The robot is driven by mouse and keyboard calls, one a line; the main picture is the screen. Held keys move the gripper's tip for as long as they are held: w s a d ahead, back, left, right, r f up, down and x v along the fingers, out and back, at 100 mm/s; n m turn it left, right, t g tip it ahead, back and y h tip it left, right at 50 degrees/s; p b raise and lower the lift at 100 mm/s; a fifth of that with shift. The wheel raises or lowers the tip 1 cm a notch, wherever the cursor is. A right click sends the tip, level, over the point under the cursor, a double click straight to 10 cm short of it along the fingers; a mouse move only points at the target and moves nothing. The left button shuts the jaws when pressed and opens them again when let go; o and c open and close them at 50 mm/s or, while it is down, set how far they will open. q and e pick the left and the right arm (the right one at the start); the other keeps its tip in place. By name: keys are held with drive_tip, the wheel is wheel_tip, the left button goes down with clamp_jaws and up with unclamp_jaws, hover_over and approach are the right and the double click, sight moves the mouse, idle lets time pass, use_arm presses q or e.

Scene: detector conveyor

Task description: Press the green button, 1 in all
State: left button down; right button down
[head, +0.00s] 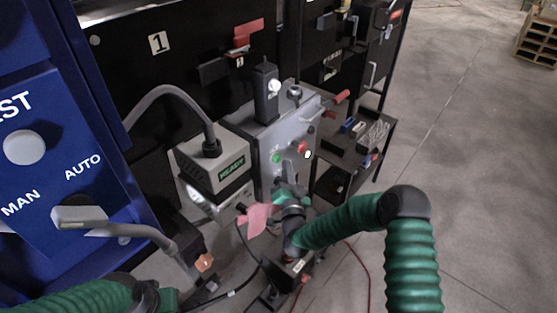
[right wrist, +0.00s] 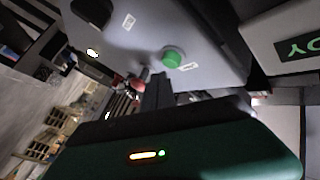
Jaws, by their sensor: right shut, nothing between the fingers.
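The green button (head: 276,158) is on the front of a grey control box (head: 262,150). A red knob (head: 302,147) is to its right. My right gripper (head: 289,172) is shut and empty, its tips in front of the box, just below and right of the green button. In the right wrist view the round green button (right wrist: 172,58) shows clearly on the grey panel, and the shut dark fingers (right wrist: 157,88) point toward it. A gap shows between them in the picture; the exact distance is unclear. My left arm enters at lower left; its fingers cannot be made out.
A grey unit with a green READY display (head: 232,167) stands left of the box, with a thick cable on top. A blue panel (head: 60,150) fills the left side. A small dark table (head: 345,160) with tools is right of the box. Open floor lies further right.

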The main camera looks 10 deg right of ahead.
drive_tip(key=shift+a, duration=0.1)
idle(0.4)
drive_tip(key=shift+w+a+r, duration=0.1)
drive_tip(key=shift+w+a, duration=0.1)
drive_tip(key=shift+w, duration=0.1)
drive_tip(key=shift+w+a, duration=0.3)
drive_tip(key=shift+w, duration=0.05)
idle(0.8)
idle(0.3)
drive_tip(key=shift+s+d, duration=0.55)
drive_tip(key=shift+s, duration=0.15)
drive_tip(key=s+d, duration=0.1)
drive_tip(key=s, duration=0.1)
drive_tip(key=s+d+p, duration=0.1)
drive_tip(key=s+d, duration=0.1)
